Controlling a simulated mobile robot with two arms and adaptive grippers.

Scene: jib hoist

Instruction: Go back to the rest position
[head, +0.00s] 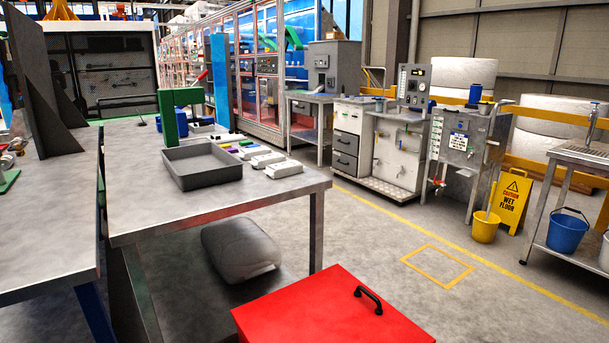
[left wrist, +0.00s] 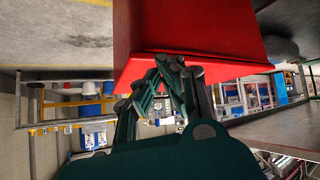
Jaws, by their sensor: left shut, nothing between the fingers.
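My left gripper (left wrist: 168,68) shows in the left wrist view, its dark green fingers closed together with nothing between them. It is near a red box (left wrist: 190,30), which fills the top middle of that view; I cannot tell whether the fingertips touch it. In the head view the same red box (head: 330,312) stands at the bottom, with a black handle (head: 368,299) on its flat top. Neither gripper shows in the head view, and my right gripper is in no view.
A grey metal table (head: 280,190) carries a dark tray (head: 203,181), several small white boxes and a green bracket (head: 167,110). A grey sack (head: 240,250) lies below. A yellow wet-floor sign (head: 513,200) and yellow bucket (head: 484,227) stand right. Floor right of the red box is clear.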

